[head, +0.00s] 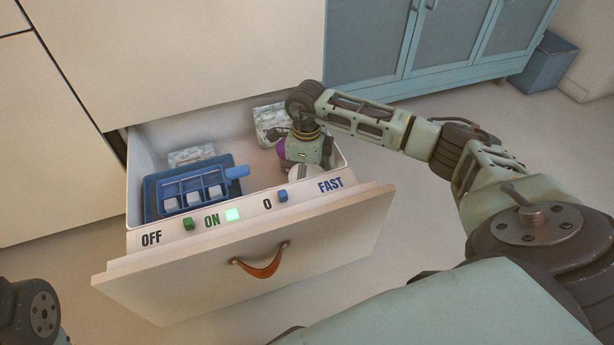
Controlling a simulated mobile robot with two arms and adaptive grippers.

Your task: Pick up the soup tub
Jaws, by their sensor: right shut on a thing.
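The open drawer (137,165) stands out from the pale cabinet. A white, round-topped thing, which looks like the soup tub (303,175), is at its right front, just behind the front panel. My right gripper (304,163) points down into the drawer over it and is shut on it. The gripper body hides much of the tub, and the fingertips do not show clearly. A purple thing (281,149) shows partly behind the gripper's left side. My left gripper is out of view; only a bit of my left arm shows at the lower left.
A blue rack (190,190) with white blocks fills the drawer's left. The drawer's middle floor is clear.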

